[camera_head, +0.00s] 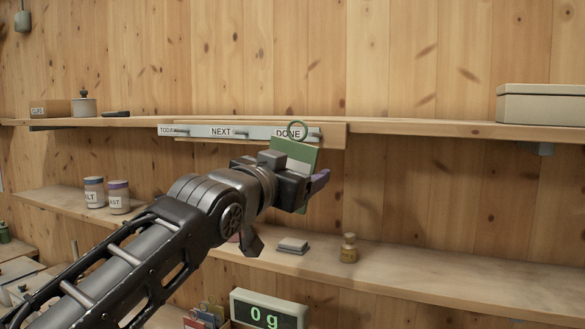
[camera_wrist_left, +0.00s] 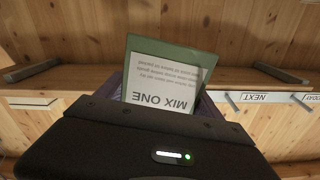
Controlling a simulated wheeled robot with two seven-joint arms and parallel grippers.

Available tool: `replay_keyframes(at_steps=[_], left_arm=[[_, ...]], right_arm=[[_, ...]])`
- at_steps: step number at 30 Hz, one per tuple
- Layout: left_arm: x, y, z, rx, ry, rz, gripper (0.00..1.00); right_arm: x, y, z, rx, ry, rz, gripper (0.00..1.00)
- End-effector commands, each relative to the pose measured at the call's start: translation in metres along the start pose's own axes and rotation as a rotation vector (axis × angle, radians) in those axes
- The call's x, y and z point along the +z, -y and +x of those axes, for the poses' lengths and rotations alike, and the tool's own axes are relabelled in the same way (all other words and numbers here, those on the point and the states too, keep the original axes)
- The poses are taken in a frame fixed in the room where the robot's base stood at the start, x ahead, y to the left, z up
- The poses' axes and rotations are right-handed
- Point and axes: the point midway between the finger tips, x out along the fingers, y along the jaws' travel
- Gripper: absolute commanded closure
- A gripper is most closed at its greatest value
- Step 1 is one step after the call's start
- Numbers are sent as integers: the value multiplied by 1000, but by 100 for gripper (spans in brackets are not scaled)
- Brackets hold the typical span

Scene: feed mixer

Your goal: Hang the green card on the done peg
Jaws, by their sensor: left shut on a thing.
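The green card (camera_head: 306,153) has a ring at its top and a white label reading MIX ONE. My left gripper (camera_head: 308,181) is shut on its lower part and holds it up before the peg rail. The done peg (camera_head: 314,133) sticks out at the right end of the rail. The ring overlaps the DONE label just left of the peg; I cannot tell whether they touch. In the left wrist view the card (camera_wrist_left: 150,55) stands between the fingers (camera_wrist_left: 160,90) and its ring is out of sight. My right gripper is not in view.
The rail (camera_head: 258,131) also has TODAY and NEXT pegs, with no card seen on them. It sits on the upper shelf's front edge. A pale box (camera_head: 540,104) stands at the right. The lower shelf holds jars (camera_head: 94,192), a small bottle (camera_head: 348,248) and a grey block (camera_head: 292,245).

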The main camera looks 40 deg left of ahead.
Motion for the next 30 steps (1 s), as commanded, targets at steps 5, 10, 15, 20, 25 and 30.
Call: replay_keyframes(at_steps=[5,10,15,20,25,30], left_arm=[[0,0,12,0,1,0,63],[1,0,23,-1,2,0,63],[2,0,34,-1,3,0,63],[3,0,45,0,3,0,63],[4,0,56,-1,2,0,63],[4,-1,67,0,2,0,63]], right_arm=[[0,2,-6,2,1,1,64],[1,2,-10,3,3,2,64],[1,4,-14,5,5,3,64],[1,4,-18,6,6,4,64],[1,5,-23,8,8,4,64],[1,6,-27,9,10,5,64]])
